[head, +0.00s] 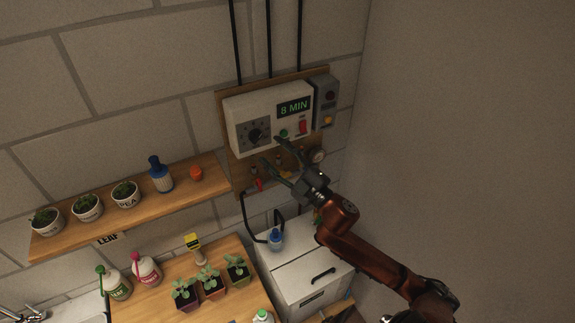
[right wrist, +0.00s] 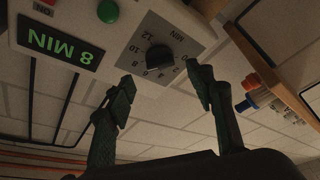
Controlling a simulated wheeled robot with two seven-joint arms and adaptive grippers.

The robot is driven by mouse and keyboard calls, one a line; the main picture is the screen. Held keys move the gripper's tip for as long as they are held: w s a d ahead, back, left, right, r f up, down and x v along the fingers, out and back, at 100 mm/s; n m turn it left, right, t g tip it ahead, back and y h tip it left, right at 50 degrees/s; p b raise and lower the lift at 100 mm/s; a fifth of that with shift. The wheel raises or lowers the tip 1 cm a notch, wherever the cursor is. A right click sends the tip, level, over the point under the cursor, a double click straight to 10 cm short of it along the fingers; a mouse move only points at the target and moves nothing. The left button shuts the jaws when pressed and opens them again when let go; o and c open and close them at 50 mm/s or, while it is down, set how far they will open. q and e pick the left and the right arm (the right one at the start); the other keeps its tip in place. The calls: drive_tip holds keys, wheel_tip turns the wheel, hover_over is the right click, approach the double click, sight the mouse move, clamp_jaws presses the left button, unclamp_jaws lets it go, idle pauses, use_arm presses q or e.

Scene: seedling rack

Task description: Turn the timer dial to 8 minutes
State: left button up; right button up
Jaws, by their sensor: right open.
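The timer box (head: 240,108) is a white panel on a wooden backboard. Its display (head: 294,107) reads 8 MIN in green, and it also shows in the right wrist view (right wrist: 58,45). The black dial (head: 256,134) sits on a dark numbered plate at the box's lower left. In the right wrist view the dial knob (right wrist: 160,57) shows between and beyond my fingertips; its exact pointer direction is hard to tell. My right gripper (head: 272,153) is open and empty just below and in front of the dial, apart from it. My left gripper is not in view.
A green button (head: 283,133) and a red switch (head: 302,127) are right of the dial. Valves and a gauge (head: 317,156) hang below the box. A wooden shelf (head: 130,206) with pots and bottles is at left. A white cabinet (head: 310,272) stands below.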

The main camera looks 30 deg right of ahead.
drive_tip(key=v, duration=0.6)
drive_tip(key=shift+s, duration=0.3)
drive_tip(key=shift+d, duration=0.1)
